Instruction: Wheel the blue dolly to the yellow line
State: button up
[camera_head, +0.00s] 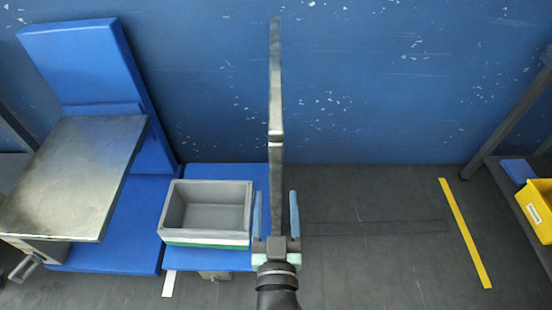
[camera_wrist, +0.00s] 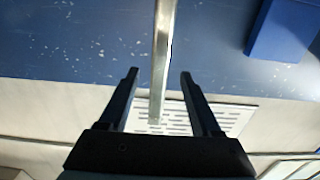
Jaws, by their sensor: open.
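The blue dolly (camera_head: 258,178) is a low blue platform on the floor, left of centre in the head view. A grey open bin (camera_head: 206,238) stands on it. A tall metal bar (camera_head: 276,90) rises at its right side. My gripper (camera_head: 275,196) is open, with one finger on each side of the bar. In the wrist view the bar (camera_wrist: 163,50) passes between the fingers of my gripper (camera_wrist: 159,74), with gaps on both sides. The bar's foot is hidden behind my gripper. The yellow line (camera_head: 465,232) lies on the floor at the right.
A larger blue frame (camera_head: 75,60) with a metal plate (camera_head: 75,175) stands left of the dolly. A blue wall (camera_head: 400,80) closes the back. A yellow bin (camera_head: 540,205) sits on a rack beyond the line. The dark floor between dolly and line is clear.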

aim_at(276, 164)
jog(key=w+p, duration=0.1)
jog(key=w, duration=0.9)
grip_shut()
dwell(1.3)
